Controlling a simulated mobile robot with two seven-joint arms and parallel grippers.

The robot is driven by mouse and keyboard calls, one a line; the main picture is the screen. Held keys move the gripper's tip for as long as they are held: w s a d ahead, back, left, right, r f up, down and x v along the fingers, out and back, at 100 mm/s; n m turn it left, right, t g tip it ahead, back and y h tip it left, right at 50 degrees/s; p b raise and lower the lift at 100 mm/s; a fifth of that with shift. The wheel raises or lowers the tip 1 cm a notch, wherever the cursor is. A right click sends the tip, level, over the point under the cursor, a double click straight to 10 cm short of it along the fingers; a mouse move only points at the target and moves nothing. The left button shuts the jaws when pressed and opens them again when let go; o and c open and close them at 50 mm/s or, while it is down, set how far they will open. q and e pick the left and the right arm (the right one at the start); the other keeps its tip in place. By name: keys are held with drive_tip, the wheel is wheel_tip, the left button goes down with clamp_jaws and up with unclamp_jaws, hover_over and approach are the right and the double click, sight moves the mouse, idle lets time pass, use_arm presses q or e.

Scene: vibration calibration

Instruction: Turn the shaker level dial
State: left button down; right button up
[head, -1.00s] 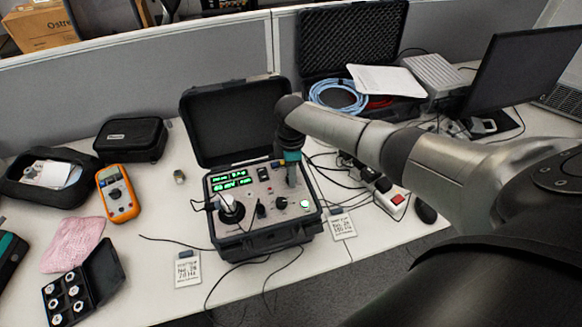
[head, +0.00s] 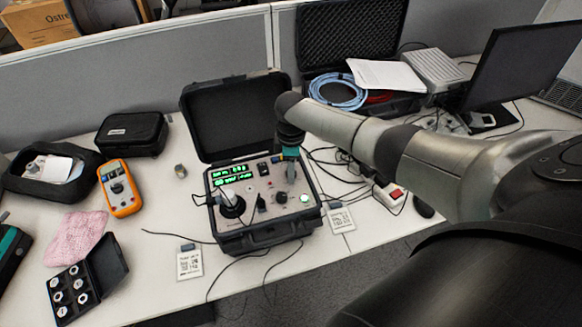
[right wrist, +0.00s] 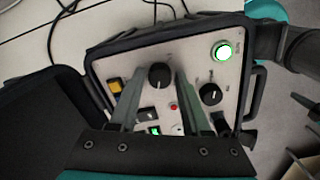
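The calibrator unit (head: 262,240) is an open black case with a grey panel on the desk. Two black dials show in the right wrist view: one dial (right wrist: 159,75) lies between my fingertips, and another dial (right wrist: 210,94) sits beside the lit green button (right wrist: 222,50). I cannot read which is the shaker level dial. My right gripper (right wrist: 158,82) is open, with a visible gap on each side of the first dial; contact is not visible. In the head view my right gripper (head: 291,172) points down over the panel's right part and hides that dial. My left gripper is not in view.
A sensor with a cable (head: 230,205) stands on the panel's left. The raised lid (head: 235,115) is behind it. An orange multimeter (head: 120,188), pink cloth (head: 75,238) and box of studs (head: 90,280) lie left. A power strip (head: 392,195) lies right.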

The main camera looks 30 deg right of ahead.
drive_tip(key=shift+o, duration=1.3)
drive_tip(key=shift+r, duration=0.1)
wheel_tip(320, 180, up, 15)
drive_tip(key=p, duration=0.1)
drive_tip(key=shift+p, duration=0.4)
